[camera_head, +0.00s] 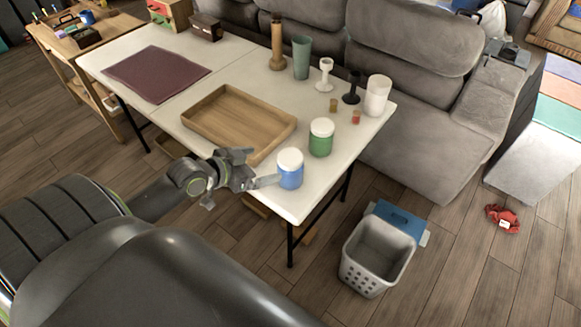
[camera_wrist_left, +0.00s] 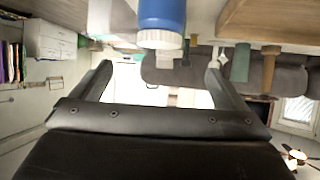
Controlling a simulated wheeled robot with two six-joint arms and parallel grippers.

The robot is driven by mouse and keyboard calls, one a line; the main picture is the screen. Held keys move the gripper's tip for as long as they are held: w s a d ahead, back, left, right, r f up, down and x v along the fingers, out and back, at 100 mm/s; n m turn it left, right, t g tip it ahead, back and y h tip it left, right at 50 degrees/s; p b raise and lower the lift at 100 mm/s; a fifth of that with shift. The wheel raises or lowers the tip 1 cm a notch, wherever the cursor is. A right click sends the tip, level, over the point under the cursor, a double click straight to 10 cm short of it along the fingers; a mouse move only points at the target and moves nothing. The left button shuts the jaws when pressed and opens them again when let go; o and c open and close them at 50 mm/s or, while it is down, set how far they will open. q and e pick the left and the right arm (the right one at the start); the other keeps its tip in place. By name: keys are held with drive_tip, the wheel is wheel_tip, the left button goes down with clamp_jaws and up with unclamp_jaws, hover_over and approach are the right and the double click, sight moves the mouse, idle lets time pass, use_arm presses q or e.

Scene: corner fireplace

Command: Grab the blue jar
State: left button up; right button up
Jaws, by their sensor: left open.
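The blue jar (camera_head: 290,170) with a white lid stands upright near the front edge of the white table (camera_head: 318,192). In the left wrist view the picture is upside down, and the jar (camera_wrist_left: 161,15) hangs from the top with its lid downward. My left gripper (camera_head: 258,168) is open and empty just left of the jar. In the wrist view the jar lies between the lines of the two fingers (camera_wrist_left: 158,82), beyond their tips. I cannot tell whether a finger touches it. My right gripper is not in view.
A green jar (camera_head: 321,138) stands close behind the blue one. A wooden tray (camera_head: 240,118) lies to its left. Candle holders, vases and a white cup (camera_head: 377,95) stand farther back. A grey sofa (camera_head: 430,110) borders the table; a basket (camera_head: 375,262) is on the floor.

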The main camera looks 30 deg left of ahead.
sight(289, 158)
use_arm(q)
drive_tip(key=p+x, duration=0.1)
drive_tip(key=x, duration=1.1)
drive_tip(key=shift+w+d, duration=0.1)
drive_tip(key=c, duration=1.5)
